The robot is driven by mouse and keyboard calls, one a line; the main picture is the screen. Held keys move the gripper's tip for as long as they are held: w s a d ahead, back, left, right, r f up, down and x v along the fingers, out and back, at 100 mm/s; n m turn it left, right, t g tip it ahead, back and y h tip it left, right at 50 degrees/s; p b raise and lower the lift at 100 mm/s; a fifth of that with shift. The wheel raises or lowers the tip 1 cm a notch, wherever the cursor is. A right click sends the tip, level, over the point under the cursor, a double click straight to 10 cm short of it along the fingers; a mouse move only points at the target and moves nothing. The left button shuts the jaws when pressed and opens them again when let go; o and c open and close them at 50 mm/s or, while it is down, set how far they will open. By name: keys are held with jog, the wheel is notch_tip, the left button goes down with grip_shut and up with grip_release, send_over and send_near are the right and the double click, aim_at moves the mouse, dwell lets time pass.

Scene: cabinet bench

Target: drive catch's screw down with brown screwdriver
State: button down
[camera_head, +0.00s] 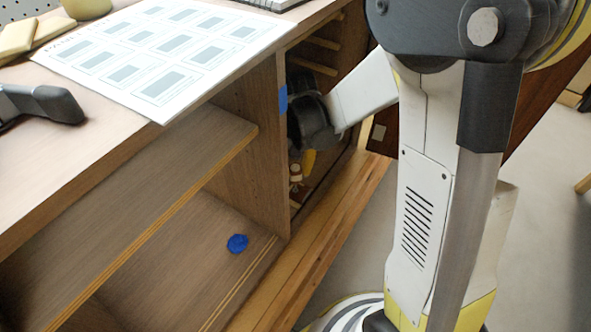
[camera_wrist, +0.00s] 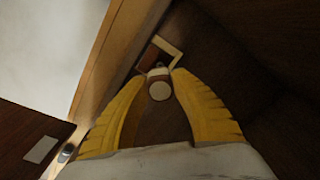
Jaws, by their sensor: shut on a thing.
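My gripper (camera_wrist: 158,82) reaches into the right-hand compartment of the cabinet, its two yellow fingers shut on a small round-ended thing. This looks like the brown screwdriver (camera_wrist: 159,91), seen nearly end-on, with a pale round end and a brown band. Just beyond the fingertips is a small pale, square-edged piece (camera_wrist: 168,46), perhaps the catch, against the dark wood. The screw cannot be made out, nor whether the tool touches it. In the head view my gripper (camera_head: 307,165) is mostly hidden by my wrist, with a small pale and brown part (camera_head: 296,174) below it.
The cabinet's upright divider (camera_head: 255,150) stands close left of my wrist. A dark door panel (camera_wrist: 30,140) with a pale plate shows at lower left in the wrist view. A printed sheet (camera_head: 160,55) and a dark-handled tool (camera_head: 45,103) lie on the bench top.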

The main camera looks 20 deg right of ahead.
jog(key=shift+f+b, duration=0.35)
jog(key=shift+f, duration=0.05)
dwell(0.4)
jog(key=m, duration=0.4)
jog(key=shift+a, duration=0.1)
jog(key=m, duration=0.5)
